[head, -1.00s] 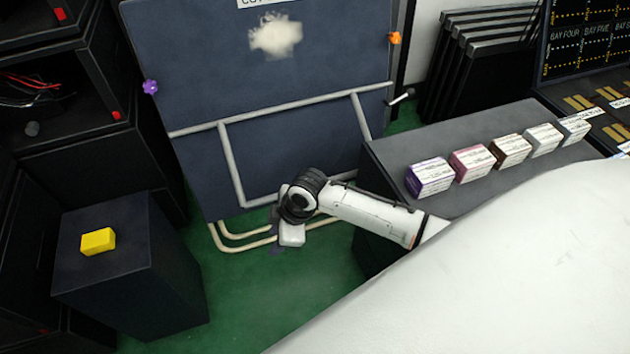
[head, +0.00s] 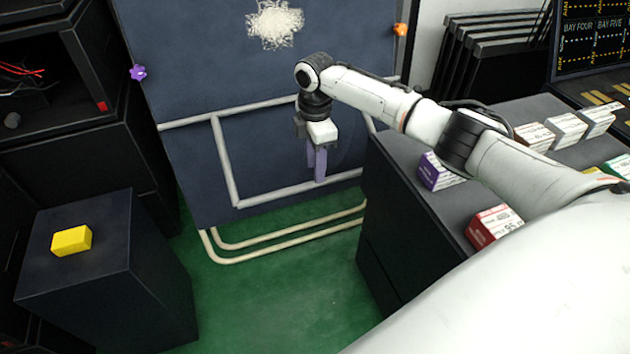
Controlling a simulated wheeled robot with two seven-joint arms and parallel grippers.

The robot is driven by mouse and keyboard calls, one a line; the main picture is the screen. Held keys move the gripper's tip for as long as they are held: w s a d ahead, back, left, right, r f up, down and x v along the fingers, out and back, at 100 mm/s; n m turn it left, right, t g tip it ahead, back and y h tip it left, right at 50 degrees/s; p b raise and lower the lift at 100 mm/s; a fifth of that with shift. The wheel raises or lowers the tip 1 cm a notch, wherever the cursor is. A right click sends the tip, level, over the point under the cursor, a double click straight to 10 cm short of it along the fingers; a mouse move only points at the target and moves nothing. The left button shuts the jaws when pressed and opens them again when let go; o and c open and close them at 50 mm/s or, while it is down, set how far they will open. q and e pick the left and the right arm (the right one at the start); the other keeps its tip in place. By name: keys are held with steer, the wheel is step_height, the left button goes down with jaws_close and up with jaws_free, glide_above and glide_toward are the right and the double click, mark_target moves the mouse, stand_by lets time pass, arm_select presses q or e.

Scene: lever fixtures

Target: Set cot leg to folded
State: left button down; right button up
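The cot is a dark blue panel (head: 180,80) standing upright at the back. Its leg is a pale grey U-shaped tube (head: 224,165) hanging from a crossbar and lying close along the lower panel. My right gripper (head: 316,174) points down in front of the panel, its purple fingers near the leg's bottom bar. The fingers overlap in this view, so I cannot tell their gap or whether they touch the bar. The gripper and arm hide part of the crossbar and the leg's right side. My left gripper is not in view.
A purple knob (head: 138,72) and an orange knob (head: 400,29) sit at the panel's edges. Cream floor tubes (head: 270,250) lie below it. A yellow block (head: 71,241) rests on a dark pedestal at left. A dark cabinet with boxes stands right. Green floor between is clear.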

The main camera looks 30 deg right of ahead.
step_height(320, 180, down, 4)
steer(key=shift+f+b, duration=0.2)
steer(key=shift+b, duration=0.45)
jaws_close()
